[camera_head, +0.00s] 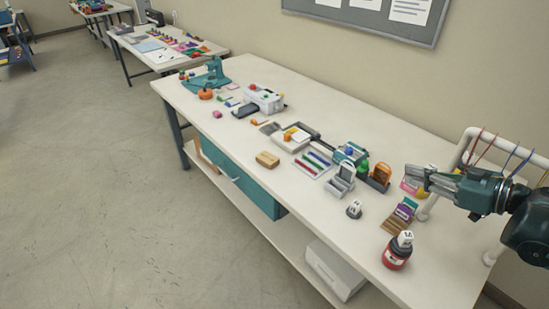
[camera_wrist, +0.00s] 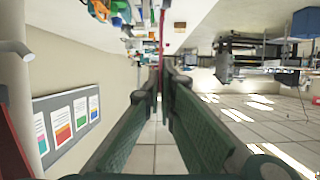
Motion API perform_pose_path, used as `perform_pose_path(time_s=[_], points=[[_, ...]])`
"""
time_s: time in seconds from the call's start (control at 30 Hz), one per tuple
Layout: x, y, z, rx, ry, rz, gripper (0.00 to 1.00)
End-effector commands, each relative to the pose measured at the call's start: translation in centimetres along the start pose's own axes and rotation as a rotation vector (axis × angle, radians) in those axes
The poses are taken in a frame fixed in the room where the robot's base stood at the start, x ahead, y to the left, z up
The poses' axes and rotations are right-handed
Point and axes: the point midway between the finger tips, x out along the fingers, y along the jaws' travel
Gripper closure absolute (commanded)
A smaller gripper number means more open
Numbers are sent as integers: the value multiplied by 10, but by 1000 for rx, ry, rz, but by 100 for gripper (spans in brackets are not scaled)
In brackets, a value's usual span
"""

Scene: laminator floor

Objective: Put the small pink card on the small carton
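My gripper (camera_head: 417,178) is in the air above the right end of the bench. In the wrist view its two fingers (camera_wrist: 165,80) run close together, with a thin dark-pink strip between or beyond them. I cannot tell whether they grip it. A small pink piece (camera_head: 217,114) lies near the bench's front edge at the left, far from my gripper; it may be the pink card. A small tan box (camera_head: 267,159) sits near the front edge at mid-bench and looks like the small carton. Its visible top is bare.
A white tray (camera_head: 281,141), colored strips (camera_head: 311,165), a grey holder (camera_head: 341,182) and a red bottle (camera_head: 396,252) stand on the bench (camera_head: 300,210). A pink-and-yellow thing (camera_head: 411,188) is partly behind my fingers. White pipe (camera_head: 459,150) with cords rises beside my gripper.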

Motion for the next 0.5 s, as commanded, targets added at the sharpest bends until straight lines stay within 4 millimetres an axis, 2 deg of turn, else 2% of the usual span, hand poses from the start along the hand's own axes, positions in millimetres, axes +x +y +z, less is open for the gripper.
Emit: perform_pose_path(time_s=[0.27,0.5], points=[[40,12,-8,0,0,-2,100],[87,23,-18,1,0,0,100]])
